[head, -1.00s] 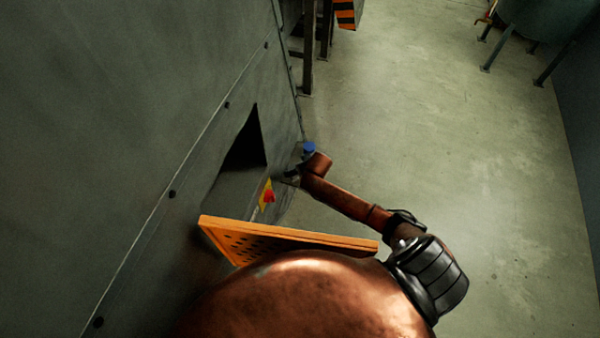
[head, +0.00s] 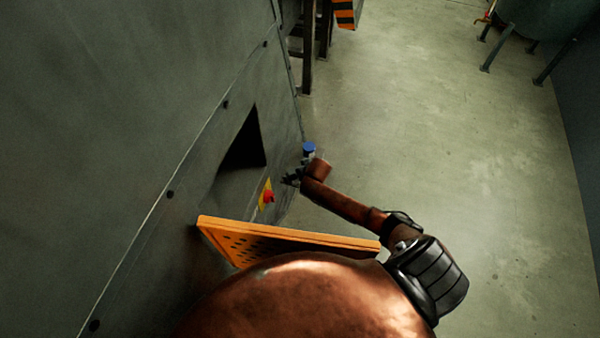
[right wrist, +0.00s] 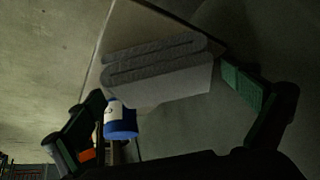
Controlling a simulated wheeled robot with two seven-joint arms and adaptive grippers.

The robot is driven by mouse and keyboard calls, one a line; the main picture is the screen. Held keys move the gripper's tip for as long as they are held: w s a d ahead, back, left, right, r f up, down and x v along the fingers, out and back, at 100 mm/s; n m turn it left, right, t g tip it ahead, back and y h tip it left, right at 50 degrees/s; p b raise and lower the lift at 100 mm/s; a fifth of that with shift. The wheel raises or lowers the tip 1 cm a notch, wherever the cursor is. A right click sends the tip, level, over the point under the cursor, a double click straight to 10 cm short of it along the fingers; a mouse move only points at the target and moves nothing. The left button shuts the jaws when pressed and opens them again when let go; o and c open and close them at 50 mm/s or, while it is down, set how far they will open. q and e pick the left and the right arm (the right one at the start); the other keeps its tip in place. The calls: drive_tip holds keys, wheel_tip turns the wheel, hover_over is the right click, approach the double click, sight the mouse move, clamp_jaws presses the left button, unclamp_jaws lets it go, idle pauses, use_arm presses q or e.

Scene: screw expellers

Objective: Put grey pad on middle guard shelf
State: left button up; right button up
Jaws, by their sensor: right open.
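The grey pad (right wrist: 158,72), a thick folded cloth-like piece, shows in the right wrist view against a dull grey surface. My right gripper (right wrist: 168,92) is open, with one finger on each side of the pad and a visible gap at the right finger. In the head view this gripper (head: 292,178) is at the machine's far lower corner, beyond the red button; I cannot make out the pad there. An orange perforated guard (head: 290,236) juts from the machine wall, partly hidden by my body. I cannot tell which part is the middle guard shelf. My left gripper is out of view.
A blue-capped container (head: 309,149) stands by the right gripper; it also shows in the right wrist view (right wrist: 120,122), close to the left finger. A red button on a yellow plate (head: 267,195) is on the grey machine wall (head: 150,120).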

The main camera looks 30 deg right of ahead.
drive_tip(key=shift+r, duration=0.1)
drive_tip(key=shift+s+r, duration=0.15)
drive_tip(key=shift+r, duration=0.15)
drive_tip(key=p+v, duration=0.3)
drive_tip(key=v, duration=0.9)
drive_tip(key=s+d+f+g, duration=0.2)
drive_tip(key=s+f, duration=0.9)
drive_tip(key=f, duration=0.4)
drive_tip(key=s+d+f+g, duration=0.1)
drive_tip(key=s+d+f, duration=0.2)
drive_tip(key=s+f, duration=1)
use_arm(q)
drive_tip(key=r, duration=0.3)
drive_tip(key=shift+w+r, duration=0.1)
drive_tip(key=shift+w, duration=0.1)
use_arm(e)
drive_tip(key=s+a+f+g, duration=0.1)
drive_tip(key=s+a+f, duration=0.1)
drive_tip(key=s+f, duration=0.3)
drive_tip(key=s+a+f+n+g, duration=0.1)
drive_tip(key=s+a+f, duration=0.2)
drive_tip(key=s, duration=1.1)
drive_tip(key=s+a+f+n, duration=0.1)
drive_tip(key=s+a+f, duration=0.2)
drive_tip(key=s+f, duration=0.3)
drive_tip(key=s, duration=0.3)
drive_tip(key=shift+s+a+f+g, duration=0.25)
drive_tip(key=shift+f+g, duration=0.1)
drive_tip(key=shift+g, duration=0.05)
